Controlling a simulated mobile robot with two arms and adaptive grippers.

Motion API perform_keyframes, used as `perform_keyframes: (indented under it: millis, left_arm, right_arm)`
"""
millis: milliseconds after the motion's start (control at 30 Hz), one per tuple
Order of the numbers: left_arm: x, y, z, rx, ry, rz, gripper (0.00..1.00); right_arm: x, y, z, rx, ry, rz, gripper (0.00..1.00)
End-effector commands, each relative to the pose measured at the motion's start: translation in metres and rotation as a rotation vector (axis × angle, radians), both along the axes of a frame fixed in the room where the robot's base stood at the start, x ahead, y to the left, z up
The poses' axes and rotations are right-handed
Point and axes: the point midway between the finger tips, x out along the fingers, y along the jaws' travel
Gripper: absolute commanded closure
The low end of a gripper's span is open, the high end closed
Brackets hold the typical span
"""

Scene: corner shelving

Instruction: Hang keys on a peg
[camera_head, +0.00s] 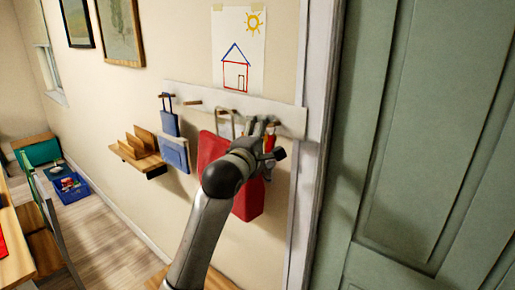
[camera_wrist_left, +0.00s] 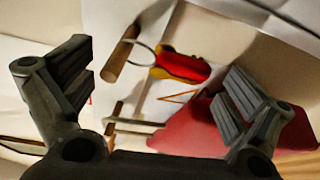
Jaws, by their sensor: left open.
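The keys' red and yellow fob (camera_wrist_left: 181,68) hangs from a thin metal ring (camera_wrist_left: 146,45) in the left wrist view. The ring appears to loop around a wooden peg (camera_wrist_left: 121,57). In the head view, the red fob (camera_head: 269,143) shows just beyond my left gripper (camera_head: 263,127), at the right end of the white peg rail (camera_head: 235,103). My left gripper is open, with its fingers apart on either side of the peg and fob; it also shows in the left wrist view (camera_wrist_left: 160,88). The keys themselves are not clear. My right gripper is not in view.
A red bag (camera_head: 247,203) hangs close beside and below my left gripper. A blue item (camera_head: 174,152) hangs farther left, near a bare peg (camera_head: 193,102). A small wooden shelf (camera_head: 137,157) juts from the wall. A green door (camera_head: 430,150) stands at right.

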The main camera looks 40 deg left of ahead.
Motion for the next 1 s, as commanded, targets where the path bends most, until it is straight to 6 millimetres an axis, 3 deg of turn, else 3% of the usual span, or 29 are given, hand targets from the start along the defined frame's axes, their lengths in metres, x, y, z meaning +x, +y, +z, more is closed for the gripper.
perform_keyframes:
  millis: [600, 1000]
  left_arm:
    - [-0.099, -0.022, 0.007, -0.002, -0.002, -0.001, 0.0]
    - [-0.11, -0.025, 0.006, 0.001, 0.004, -0.001, 0.0]
  right_arm:
    - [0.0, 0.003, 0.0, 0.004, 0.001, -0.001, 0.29]
    - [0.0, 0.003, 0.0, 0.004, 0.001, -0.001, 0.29]
